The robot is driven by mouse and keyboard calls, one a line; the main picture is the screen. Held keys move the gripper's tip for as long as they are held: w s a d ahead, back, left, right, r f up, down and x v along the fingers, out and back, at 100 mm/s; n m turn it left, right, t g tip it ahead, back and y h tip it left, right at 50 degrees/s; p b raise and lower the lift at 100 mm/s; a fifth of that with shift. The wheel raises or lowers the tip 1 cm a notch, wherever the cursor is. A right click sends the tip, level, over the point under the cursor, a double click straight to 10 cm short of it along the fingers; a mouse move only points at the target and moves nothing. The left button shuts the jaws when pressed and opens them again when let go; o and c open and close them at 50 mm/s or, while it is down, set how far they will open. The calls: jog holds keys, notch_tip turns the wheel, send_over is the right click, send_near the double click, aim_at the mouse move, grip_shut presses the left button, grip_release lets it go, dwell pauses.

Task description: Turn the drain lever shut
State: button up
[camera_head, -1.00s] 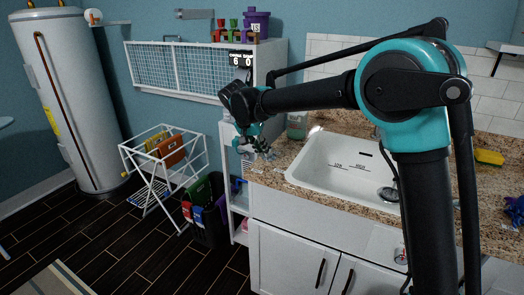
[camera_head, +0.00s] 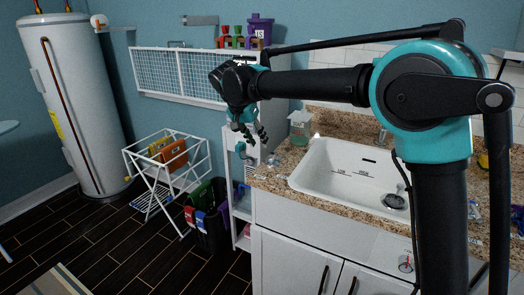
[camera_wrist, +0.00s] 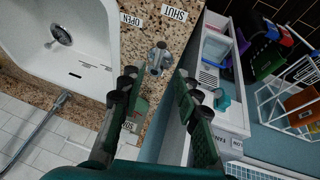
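The drain lever (camera_wrist: 158,57) is a small silver metal fitting on the granite counter edge in the wrist view. It sits below the printed labels OPEN (camera_wrist: 130,19) and SHUT (camera_wrist: 174,14). Which label its handle points to is hard to tell. My gripper (camera_wrist: 158,78) is open, with its dark fingers apart on either side of the lever in the picture, and nothing between them is visibly gripped. In the head view my gripper (camera_head: 254,137) hangs near the counter's left end, and the lever is too small to make out clearly.
The white sink (camera_head: 340,165) is set in the granite counter (camera_head: 275,178). A greenish bottle (camera_head: 300,125) stands behind the lever area. A white shelf unit (camera_head: 238,190), dark bins (camera_head: 208,230) and a drying rack (camera_head: 165,165) stand left of the counter.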

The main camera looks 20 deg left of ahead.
jog(key=shift+v, duration=1.95)
